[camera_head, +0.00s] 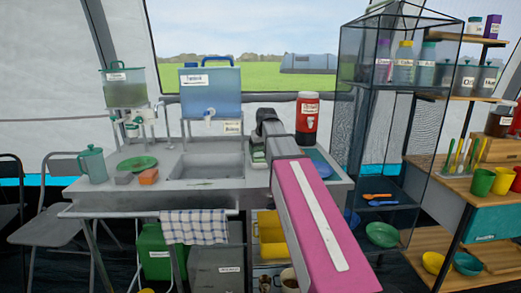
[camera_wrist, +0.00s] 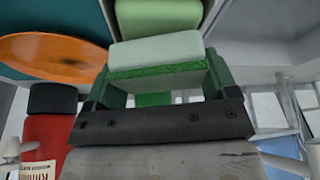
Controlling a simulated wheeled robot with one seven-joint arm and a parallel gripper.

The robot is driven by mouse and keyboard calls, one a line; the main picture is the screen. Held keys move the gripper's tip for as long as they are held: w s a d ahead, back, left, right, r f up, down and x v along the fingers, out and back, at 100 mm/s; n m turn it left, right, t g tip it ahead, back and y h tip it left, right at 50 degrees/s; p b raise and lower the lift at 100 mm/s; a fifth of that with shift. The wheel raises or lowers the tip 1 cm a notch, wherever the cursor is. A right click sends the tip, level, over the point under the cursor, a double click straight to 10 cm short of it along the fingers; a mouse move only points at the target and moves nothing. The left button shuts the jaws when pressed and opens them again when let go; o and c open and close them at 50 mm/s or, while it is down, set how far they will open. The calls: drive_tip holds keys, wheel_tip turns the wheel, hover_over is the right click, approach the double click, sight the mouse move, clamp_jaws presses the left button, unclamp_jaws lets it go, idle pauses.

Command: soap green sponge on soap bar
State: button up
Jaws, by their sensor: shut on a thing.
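In the wrist view my gripper (camera_wrist: 159,76) has its two dark green fingers shut on a pale block with a bright green layer, the green sponge (camera_wrist: 154,52). Just beyond it, at the top of that view, is a pale green block (camera_wrist: 158,18), which looks like the soap bar. The sponge overlaps it in the picture; I cannot tell whether they touch. In the head view my gripper (camera_head: 259,158) is low over the counter right of the sink, and my arm hides most of this spot.
A red drink jug (camera_head: 307,117) stands behind and right of my gripper. A blue plate (camera_head: 321,169) is at the right. The sink (camera_head: 207,168) is left of my gripper. Grey (camera_head: 124,178) and orange (camera_head: 148,176) blocks and a green plate (camera_head: 137,163) are on the left counter.

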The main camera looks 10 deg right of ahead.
sight(261, 148)
drive_tip(key=shift+f, duration=0.7)
idle(1.1)
drive_tip(key=shift+r, duration=3.5)
drive_tip(key=shift+s, duration=0.1)
